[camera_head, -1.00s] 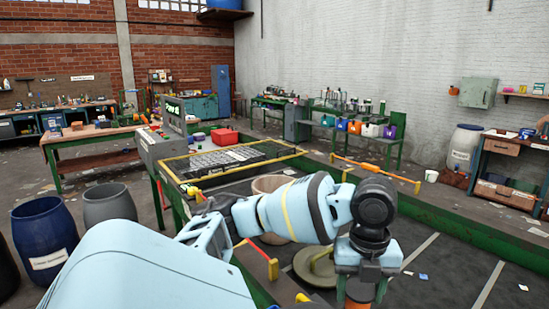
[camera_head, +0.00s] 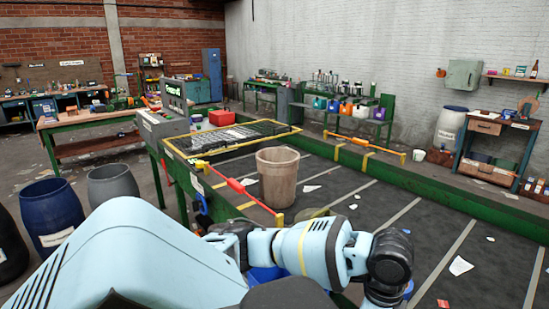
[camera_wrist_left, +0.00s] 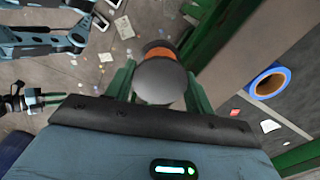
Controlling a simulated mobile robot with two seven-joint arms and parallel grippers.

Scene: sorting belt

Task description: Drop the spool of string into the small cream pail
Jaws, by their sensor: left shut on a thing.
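My left gripper (camera_wrist_left: 160,88) is shut on the spool of string (camera_wrist_left: 160,82), seen in the left wrist view as a grey round end with an orange band behind it. The spool hangs above the floor beside the green belt frame. In the head view my left arm reaches right along the bottom, and its fingers and the spool are hidden below the edge. A small pale pail (camera_head: 418,154) stands beyond the belt's far edge, well away from the gripper.
A larger tan bin (camera_head: 278,178) stands on the dark belt (camera_head: 345,195). A red-and-yellow bar (camera_head: 243,191) crosses the near side. A blue ring (camera_wrist_left: 268,82) lies on the belt side, among paper scraps. Blue (camera_head: 50,212) and grey (camera_head: 112,184) barrels stand at left.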

